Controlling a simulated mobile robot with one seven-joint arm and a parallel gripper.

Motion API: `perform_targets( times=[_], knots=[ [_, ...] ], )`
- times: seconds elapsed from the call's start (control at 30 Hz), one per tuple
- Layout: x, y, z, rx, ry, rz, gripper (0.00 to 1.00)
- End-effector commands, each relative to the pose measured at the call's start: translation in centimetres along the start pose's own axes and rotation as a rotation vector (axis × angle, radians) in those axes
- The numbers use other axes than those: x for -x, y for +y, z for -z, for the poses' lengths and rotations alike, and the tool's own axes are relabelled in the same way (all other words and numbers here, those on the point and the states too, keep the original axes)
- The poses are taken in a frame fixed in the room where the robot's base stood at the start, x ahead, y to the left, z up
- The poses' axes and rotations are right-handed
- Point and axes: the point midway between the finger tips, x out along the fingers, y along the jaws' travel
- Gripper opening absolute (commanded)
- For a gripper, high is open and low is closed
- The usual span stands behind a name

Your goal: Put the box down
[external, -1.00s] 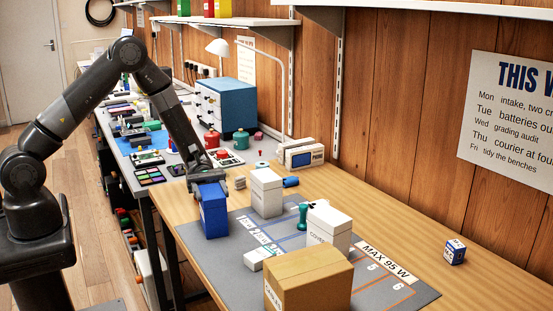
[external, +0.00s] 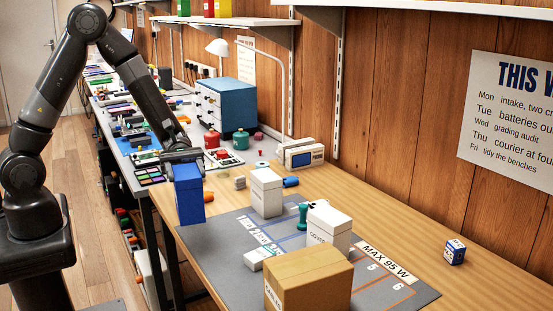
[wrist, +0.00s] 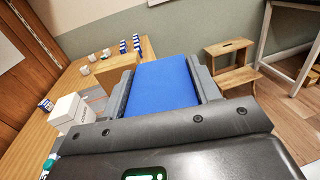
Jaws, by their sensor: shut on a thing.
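The blue box (external: 188,196) is upright in my gripper (external: 182,162) at the left edge of the wooden table. In the wrist view the blue box (wrist: 162,84) fills the space between the two fingers of my gripper (wrist: 165,85). The gripper is shut on it from above. Whether the underside of the box touches the table top (external: 390,232) or hangs just over it I cannot tell.
A grey mat (external: 212,232) with printed numbered places lies right of the box. White boxes (external: 266,192) (external: 328,226) and a cardboard box (external: 308,281) stand on it. An orange thing (external: 208,197) is beside the blue box. A wooden step stool (wrist: 230,62) stands on the floor.

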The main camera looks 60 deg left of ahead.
Motion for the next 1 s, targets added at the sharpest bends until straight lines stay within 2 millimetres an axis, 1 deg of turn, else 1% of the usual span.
perform_targets(
  times=[0.07, 0.17, 0.23, 0.27, 0.3, 0.37, 0.4, 0.47, 0.5, 0.53, 0.6, 0.7, 0.8, 0.9, 1.0],
  knots=[
    [-1.0, 0.1, -0.4, -0.001, 0.000, -0.001, 0.13],
    [-3.2, 1.3, -0.8, -0.002, -0.001, -0.008, 0.13],
    [-5.6, 2.7, -1.4, -0.003, -0.002, -0.020, 0.13],
    [-6.8, 3.3, -1.7, -0.004, -0.003, -0.025, 0.13],
    [-8.6, 4.2, -2.2, -0.005, -0.003, -0.035, 0.13],
    [-11.5, 5.5, -3.1, -0.004, -0.003, -0.053, 0.13],
    [-13.5, 6.3, -3.8, -0.005, -0.003, -0.065, 0.13],
    [-16.6, 7.2, -4.9, -0.004, -0.004, -0.084, 0.13],
    [-18.5, 7.6, -5.7, -0.004, -0.004, -0.096, 0.13],
    [-20.0, 7.9, -6.4, -0.004, -0.005, -0.105, 0.13],
    [-23.4, 8.3, -7.9, -0.004, -0.005, -0.124, 0.13],
    [-27.6, 8.4, -10.0, -0.003, -0.005, -0.149, 0.13],
    [-30.9, 8.2, -11.7, -0.002, -0.003, -0.167, 0.13],
    [-33.1, 7.8, -12.9, -0.001, -0.003, -0.179, 0.13],
    [-34.3, 7.7, -13.5, 0.000, -0.002, -0.187, 0.13]
  ],
)
